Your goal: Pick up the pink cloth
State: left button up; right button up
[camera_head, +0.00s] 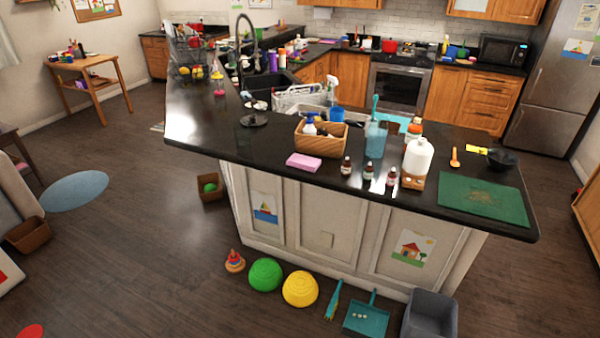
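The pink cloth (303,162) lies flat on the black counter (240,145), close to the counter's near edge. It looks like a small folded pink rectangle. Nothing is seen touching the cloth from above. Neither of my grippers is in the picture.
Small brown bottles (346,167), a large white bottle (417,158) and a green cutting mat (483,200) are on the counter to the right. The counter left of the cloth is clear. Balls (265,275), a dustpan (366,317) and a grey bin (430,313) are on the floor below.

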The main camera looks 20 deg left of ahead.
aim_at(298, 160)
jog(key=z, duration=0.7)
jog(key=i, duration=1.2)
jog(key=u, duration=0.55)
jog(key=i, duration=0.55)
jog(key=u, duration=0.65)
